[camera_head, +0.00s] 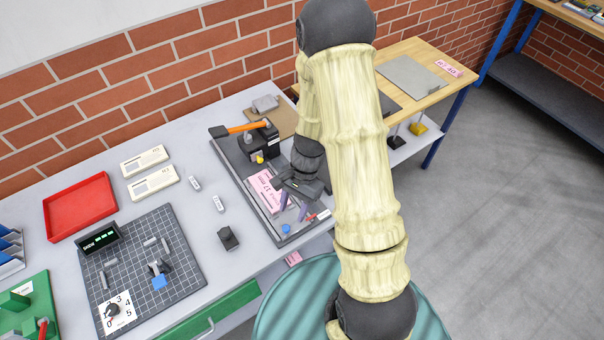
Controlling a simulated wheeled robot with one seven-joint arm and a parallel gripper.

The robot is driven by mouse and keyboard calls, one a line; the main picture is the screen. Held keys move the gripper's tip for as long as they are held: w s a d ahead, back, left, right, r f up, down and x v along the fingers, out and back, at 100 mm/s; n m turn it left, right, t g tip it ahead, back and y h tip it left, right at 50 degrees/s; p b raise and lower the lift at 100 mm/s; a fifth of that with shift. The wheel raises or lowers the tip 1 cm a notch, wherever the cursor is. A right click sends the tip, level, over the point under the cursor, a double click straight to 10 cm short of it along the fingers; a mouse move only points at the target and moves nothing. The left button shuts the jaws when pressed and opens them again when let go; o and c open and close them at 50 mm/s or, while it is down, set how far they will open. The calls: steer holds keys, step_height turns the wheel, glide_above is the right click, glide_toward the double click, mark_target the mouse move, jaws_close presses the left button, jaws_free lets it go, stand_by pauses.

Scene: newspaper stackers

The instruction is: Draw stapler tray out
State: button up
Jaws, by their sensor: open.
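The stapler station is a dark grey board (232,165) on the grey table. A black stapler unit (258,142) with an orange lever (250,127) stands at its back. I cannot tell clearly which part is the tray. A pink labelled piece (264,190) lies on the board in front of the unit, and a small blue knob (286,229) sits near the board's front edge. My gripper (293,208) is open, its purple fingers pointing down over the front part of the board, just right of the pink piece. Whether the fingers touch anything is not clear. My arm hides the board's right side.
A gridded dark mat (185,243) with small parts, a red tray (80,206) and cream boxes (153,183) lie left. A small black block (228,238) stands left of the board. A wooden table (428,58) stands behind right; a brick wall runs behind.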

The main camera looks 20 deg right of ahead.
steer(key=v, duration=1.1)
steer(key=shift+r+b, duration=0.35)
steer(key=shift+b, duration=0.1)
steer(key=shift+a, duration=0.1)
steer(key=s+r+n+t+h, duration=0.3)
steer(key=s+r+n+t, duration=0.2)
steer(key=n, duration=0.5)
steer(key=shift+s+r+h, duration=0.3)
steer(key=shift+s, duration=0.1)
stand_by(1.4)
